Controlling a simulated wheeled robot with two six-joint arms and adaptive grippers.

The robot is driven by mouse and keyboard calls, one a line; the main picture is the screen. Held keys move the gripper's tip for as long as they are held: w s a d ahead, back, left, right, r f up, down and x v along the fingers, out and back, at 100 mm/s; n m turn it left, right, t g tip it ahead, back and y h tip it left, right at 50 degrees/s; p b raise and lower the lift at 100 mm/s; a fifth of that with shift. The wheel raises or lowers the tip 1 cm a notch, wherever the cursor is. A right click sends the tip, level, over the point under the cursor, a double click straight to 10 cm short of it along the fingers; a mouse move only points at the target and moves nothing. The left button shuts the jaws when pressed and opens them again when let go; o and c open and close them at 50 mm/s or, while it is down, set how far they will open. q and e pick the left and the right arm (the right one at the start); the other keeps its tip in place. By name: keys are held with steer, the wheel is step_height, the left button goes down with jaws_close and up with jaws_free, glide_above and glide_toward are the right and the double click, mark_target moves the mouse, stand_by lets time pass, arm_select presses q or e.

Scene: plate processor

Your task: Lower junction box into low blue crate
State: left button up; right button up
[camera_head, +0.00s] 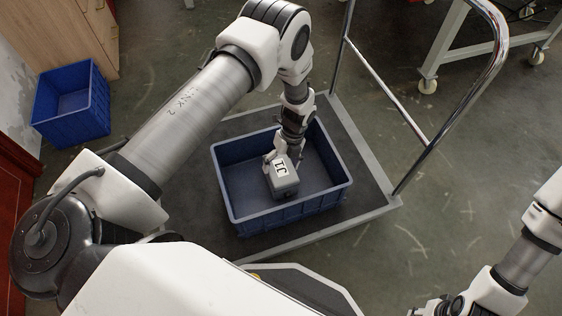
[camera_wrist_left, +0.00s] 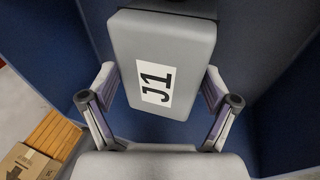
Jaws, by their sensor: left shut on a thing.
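The junction box (camera_head: 284,181) is a grey block with a white label. In the left wrist view the junction box (camera_wrist_left: 163,62) shows "J1" on its label and sits between the two fingers. My left gripper (camera_head: 272,160) is shut on it, inside the outline of the low blue crate (camera_head: 290,215). The crate stands on a dark cart platform, and its blue walls surround the box in the left wrist view. I cannot tell whether the box touches the crate floor. My right gripper (camera_head: 428,310) is partly cut off at the bottom edge, and its fingers are unclear.
The cart (camera_head: 350,215) has a chrome handle (camera_head: 420,150) on its right side. Another blue crate (camera_head: 72,103) stands on the floor at the left by a wooden cabinet (camera_head: 85,30). A white-framed table (camera_head: 440,50) stands at the back right. Floor right of the cart is clear.

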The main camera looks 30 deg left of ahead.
arm_select(q)
steer(key=shift+f+b, duration=0.45)
steer(key=shift+f, duration=0.2)
stand_by(0.4)
steer(key=o, duration=1.3)
steer(key=shift+o, duration=0.2)
steer(key=v, duration=1.2)
